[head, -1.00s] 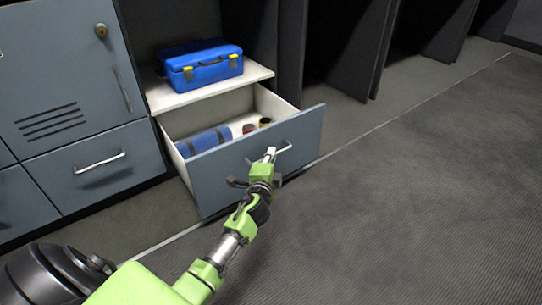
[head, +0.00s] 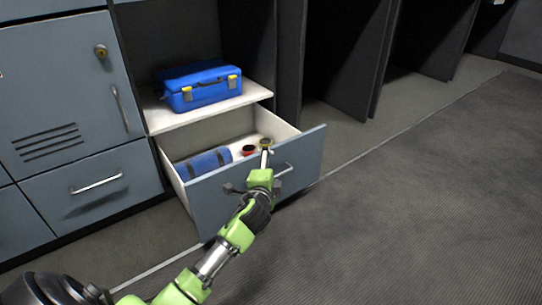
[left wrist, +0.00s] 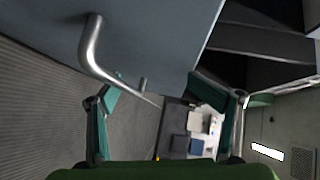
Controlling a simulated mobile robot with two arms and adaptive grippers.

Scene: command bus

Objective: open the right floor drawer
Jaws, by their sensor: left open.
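The right floor drawer (head: 228,202) is pulled out, with its blue-grey front and white inside showing. Its metal handle (head: 284,171) is on the front, partly hidden by my left gripper (head: 252,186). The handle (left wrist: 88,48) also shows large in the left wrist view. There my left gripper (left wrist: 155,95) has its two green fingers wide apart, with nothing clamped between them. The handle's far part reaches across the gap between the fingers in that picture; I cannot tell whether it touches them. My right gripper is not in view.
Inside the drawer lie a blue roll (head: 203,163), a red-topped item (head: 249,150) and a yellowish item (head: 266,143). A blue case (head: 200,92) sits on the white shelf above. A closed drawer (head: 95,186) is at left. The ribbed floor (head: 420,210) at right is clear.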

